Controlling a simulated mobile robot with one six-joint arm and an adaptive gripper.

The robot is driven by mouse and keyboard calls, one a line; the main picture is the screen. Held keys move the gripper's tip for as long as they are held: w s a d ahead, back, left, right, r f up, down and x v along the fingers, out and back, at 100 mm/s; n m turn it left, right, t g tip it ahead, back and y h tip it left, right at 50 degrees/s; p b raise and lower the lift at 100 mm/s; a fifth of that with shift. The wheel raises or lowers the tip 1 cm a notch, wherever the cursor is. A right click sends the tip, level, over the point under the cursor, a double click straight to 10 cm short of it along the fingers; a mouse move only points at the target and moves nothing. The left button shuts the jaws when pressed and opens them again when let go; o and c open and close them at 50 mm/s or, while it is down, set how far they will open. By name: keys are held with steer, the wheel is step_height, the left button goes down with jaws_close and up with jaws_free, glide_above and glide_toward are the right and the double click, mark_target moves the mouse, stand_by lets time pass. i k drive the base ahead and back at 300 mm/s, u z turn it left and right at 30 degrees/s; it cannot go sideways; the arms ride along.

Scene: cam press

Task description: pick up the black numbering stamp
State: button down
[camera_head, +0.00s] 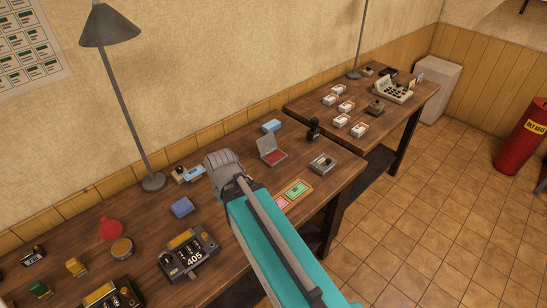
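A small black upright stamp (313,129) with a knob handle stands near the back right of the near table, and it looks like the black numbering stamp. A squat dark device showing 405 (189,256) sits further left on the same table. My teal arm reaches in from the bottom, and its grey end, my gripper (222,162), is over the middle of the table. It is to the left of the black stamp and apart from it in the picture. The fingers cannot be made out, so I cannot tell whether they are open.
An open case with a red pad (271,150) and a grey device (322,163) flank the stamp. A blue block (271,126) is behind. A lamp (152,182) stands at left. A second table (408,105) holds white boxes and a keyed machine.

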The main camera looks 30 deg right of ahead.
mark_target(313, 134)
steer(key=z, duration=0.5)
steer(key=k, duration=1.35)
steer(key=z, duration=0.8)
steer(key=i, duration=1.8)
steer(key=u, duration=0.6)
